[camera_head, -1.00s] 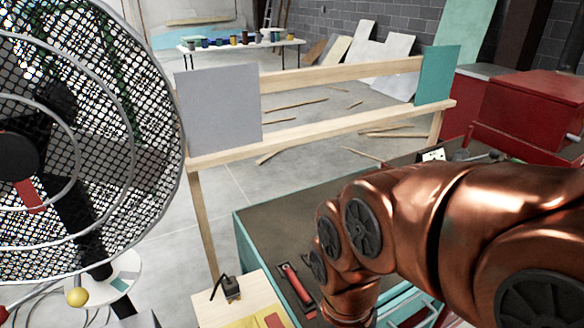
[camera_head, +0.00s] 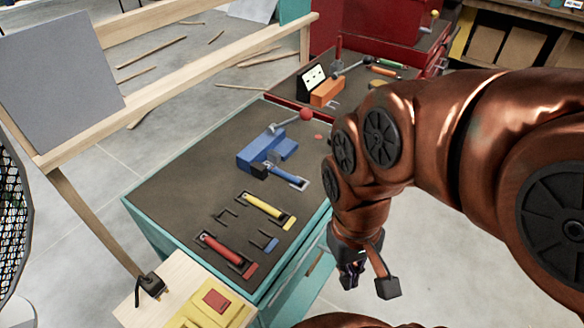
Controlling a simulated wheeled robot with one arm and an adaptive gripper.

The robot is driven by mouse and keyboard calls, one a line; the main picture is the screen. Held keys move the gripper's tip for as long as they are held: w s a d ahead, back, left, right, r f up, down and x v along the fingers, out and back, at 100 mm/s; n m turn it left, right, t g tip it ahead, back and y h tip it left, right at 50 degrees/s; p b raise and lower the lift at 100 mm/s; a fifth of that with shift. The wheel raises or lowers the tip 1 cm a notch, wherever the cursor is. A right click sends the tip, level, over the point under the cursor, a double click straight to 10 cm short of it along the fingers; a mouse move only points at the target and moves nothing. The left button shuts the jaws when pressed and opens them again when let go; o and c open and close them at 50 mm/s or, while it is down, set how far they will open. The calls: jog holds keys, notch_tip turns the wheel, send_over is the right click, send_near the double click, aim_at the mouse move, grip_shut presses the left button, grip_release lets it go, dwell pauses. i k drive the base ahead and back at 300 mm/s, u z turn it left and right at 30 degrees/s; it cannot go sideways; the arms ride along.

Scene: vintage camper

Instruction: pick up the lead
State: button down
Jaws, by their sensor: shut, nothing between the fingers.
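A small black block with a thin dark cable (camera_head: 150,285) sits at the corner of a pale wooden top at the lower left; it may be the lead, but I cannot tell for sure. My gripper (camera_head: 352,274) hangs below my copper arm, right of the teal workbench's front edge. Its fingers are small and dark here, shut and empty. It is well apart from the black block, with the workbench corner between them.
The teal workbench (camera_head: 185,165) holds a blue vise (camera_head: 262,150), a red-handled tool (camera_head: 222,250) and a yellow-handled tool (camera_head: 264,207). A yellow box with a red patch (camera_head: 213,302) lies on the wooden top. A wooden frame with a grey panel (camera_head: 58,80) stands left.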

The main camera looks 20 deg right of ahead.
aim_at(290, 178)
jog(key=u, duration=0.4)
jog(key=k, duration=1.1)
jog(key=u, duration=1.1)
jog(key=i, duration=1.3)
jog(key=z, duration=0.8)
